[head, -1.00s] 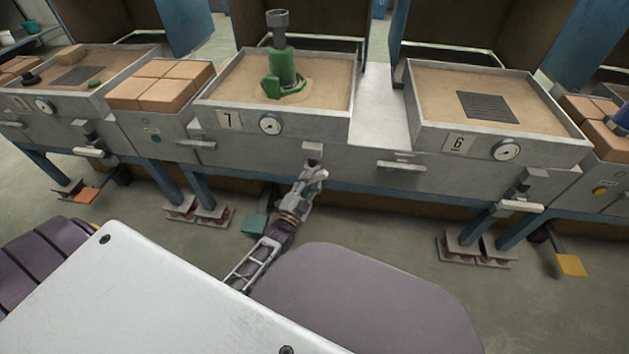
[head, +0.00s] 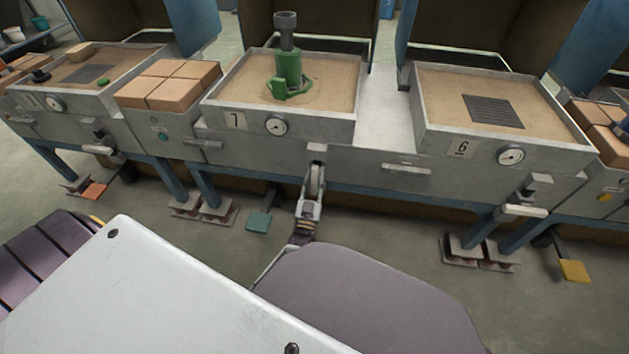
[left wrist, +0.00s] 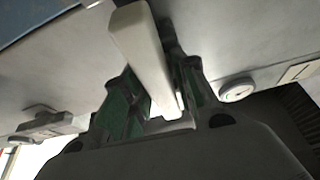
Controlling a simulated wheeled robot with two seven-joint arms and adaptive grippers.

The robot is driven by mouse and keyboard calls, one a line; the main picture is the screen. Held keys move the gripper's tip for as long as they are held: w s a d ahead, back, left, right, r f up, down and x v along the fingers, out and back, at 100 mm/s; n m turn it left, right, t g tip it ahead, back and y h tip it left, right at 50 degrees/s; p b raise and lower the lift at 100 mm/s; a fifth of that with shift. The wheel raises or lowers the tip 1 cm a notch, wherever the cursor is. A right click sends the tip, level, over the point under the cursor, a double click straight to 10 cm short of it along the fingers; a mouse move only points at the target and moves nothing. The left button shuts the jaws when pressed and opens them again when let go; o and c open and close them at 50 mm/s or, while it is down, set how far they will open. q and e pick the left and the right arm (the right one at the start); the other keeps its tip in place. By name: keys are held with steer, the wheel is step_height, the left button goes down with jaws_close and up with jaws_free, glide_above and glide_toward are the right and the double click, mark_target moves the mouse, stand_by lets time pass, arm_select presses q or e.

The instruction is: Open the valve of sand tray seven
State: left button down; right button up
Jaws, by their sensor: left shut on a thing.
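Sand tray seven (head: 350,118) stands at the centre of the head view, with a "7" plate (head: 237,121) and a round gauge (head: 277,127) on its front. Its pale valve handle (left wrist: 138,42) runs between the fingers of my left gripper (left wrist: 160,88) in the left wrist view. In the head view my left gripper (head: 316,184) is below the small block on the tray's front, shut on the handle. The handle appears to point down toward me there, partly covered by the fingers. My right gripper is not in view.
A green-and-grey tool (head: 289,70) stands in tray seven's sand. Sand tray six (head: 560,145), with its own crosswise handle (head: 522,211), is at the right. Bricks (head: 170,85) sit left of tray seven. A teal pedal (head: 259,222) is near the floor below.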

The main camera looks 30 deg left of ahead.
arm_select(q)
steer(key=shift+n, duration=0.4)
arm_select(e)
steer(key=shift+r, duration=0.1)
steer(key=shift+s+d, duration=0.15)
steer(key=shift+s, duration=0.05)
arm_select(q)
steer(key=c, duration=1.4)
jaws_free()
steer(key=shift+o, duration=0.6)
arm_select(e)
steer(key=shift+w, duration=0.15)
arm_select(q)
steer(key=shift+m, duration=0.3)
